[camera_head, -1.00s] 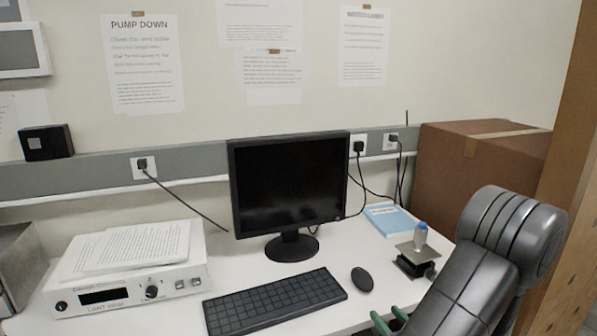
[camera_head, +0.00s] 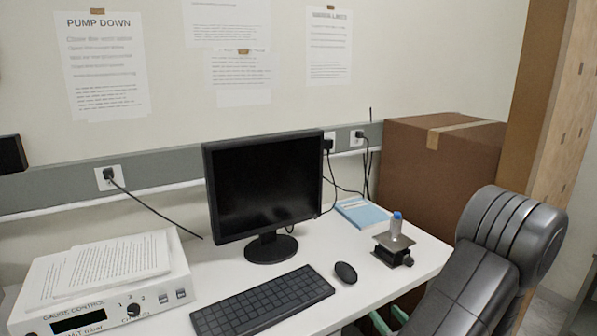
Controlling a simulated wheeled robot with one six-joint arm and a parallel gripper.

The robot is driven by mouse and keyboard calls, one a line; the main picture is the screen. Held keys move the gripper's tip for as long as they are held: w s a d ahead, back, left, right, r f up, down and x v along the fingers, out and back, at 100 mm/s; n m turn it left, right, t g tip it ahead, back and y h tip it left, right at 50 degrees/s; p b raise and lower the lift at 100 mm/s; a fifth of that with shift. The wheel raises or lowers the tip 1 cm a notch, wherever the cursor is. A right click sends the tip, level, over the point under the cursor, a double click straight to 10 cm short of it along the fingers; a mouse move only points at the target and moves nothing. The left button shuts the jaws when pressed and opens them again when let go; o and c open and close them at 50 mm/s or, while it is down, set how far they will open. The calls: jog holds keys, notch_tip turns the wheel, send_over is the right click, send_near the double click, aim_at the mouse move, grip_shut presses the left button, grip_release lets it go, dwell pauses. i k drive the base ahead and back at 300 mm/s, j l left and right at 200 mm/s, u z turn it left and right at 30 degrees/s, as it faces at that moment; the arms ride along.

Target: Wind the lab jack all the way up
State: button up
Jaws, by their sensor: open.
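The lab jack (camera_head: 393,250) stands on the white desk near its right end, with a flat metal top plate and a dark body. It looks low, with little height between plate and base. A small clear bottle with a blue cap (camera_head: 397,222) stands upright on its plate. A dark knob (camera_head: 408,261) shows at the jack's right side. My gripper (camera_head: 389,320) shows only as green fingers at the bottom edge, in front of the desk and apart from the jack. The fingers are spread, with nothing seen between them. My dark arm hides part of the gripper.
A mouse (camera_head: 346,272) and keyboard (camera_head: 262,303) lie left of the jack, with a monitor (camera_head: 265,185) behind them. A blue book (camera_head: 362,212) lies behind the jack. A large cardboard box (camera_head: 440,175) stands at the back right. The desk's right edge is close to the jack.

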aim_at(409, 262)
jog(key=z, duration=0.95)
